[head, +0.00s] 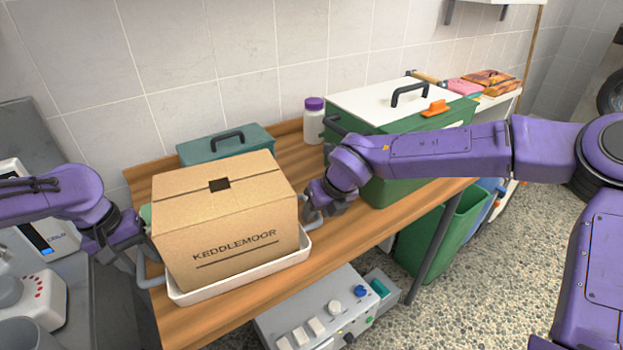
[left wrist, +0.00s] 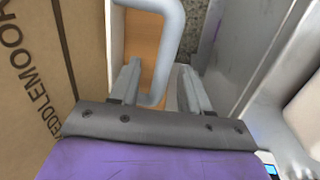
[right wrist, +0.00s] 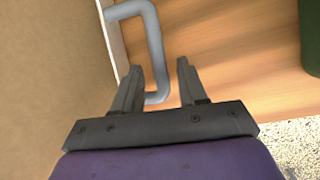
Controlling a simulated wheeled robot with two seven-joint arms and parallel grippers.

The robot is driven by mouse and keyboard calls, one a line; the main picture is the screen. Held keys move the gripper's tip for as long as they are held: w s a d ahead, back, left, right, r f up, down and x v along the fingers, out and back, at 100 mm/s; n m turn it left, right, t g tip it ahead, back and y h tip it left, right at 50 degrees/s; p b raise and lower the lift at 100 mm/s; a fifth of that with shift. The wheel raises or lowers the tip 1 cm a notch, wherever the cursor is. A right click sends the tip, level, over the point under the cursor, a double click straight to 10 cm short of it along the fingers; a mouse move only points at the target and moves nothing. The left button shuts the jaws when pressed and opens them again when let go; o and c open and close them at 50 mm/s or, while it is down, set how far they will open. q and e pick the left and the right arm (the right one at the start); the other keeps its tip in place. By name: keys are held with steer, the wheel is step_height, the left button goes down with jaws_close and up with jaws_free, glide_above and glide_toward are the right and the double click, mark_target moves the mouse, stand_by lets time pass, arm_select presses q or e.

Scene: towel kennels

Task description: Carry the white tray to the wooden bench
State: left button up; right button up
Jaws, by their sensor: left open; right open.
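The white tray (head: 240,279) stands on the wooden bench (head: 341,236) with a large cardboard box (head: 222,225) marked KEDDLEMOOR in it. The tray has a grey handle on each side. My left gripper (head: 140,250) is open at the left handle; in the left wrist view the handle (left wrist: 152,98) lies between its open fingers (left wrist: 160,85). My right gripper (head: 312,208) is open at the right handle; in the right wrist view that handle (right wrist: 155,60) reaches between the open fingers (right wrist: 160,80). Neither gripper is closed on a handle.
A green cool box (head: 366,110) with a white lid stands behind my right arm. A teal case (head: 226,143) and a white bottle with a purple cap (head: 314,122) are at the back. Grey equipment (head: 320,305) sits below the bench front. Bare wood shows right of the tray.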

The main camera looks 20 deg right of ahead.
steer(key=shift+r, duration=0.1)
arm_select(q)
step_height(320, 180, up, 12)
steer(key=a, duration=0.2)
steer(key=shift+s+f, duration=0.15)
steer(key=shift+s, duration=0.05)
arm_select(e)
steer(key=v, duration=1.1)
steer(key=shift+s+r, duration=0.15)
steer(key=shift+r, duration=0.2)
arm_select(q)
steer(key=shift+a, duration=0.1)
arm_select(e)
steer(key=shift+d, duration=0.15)
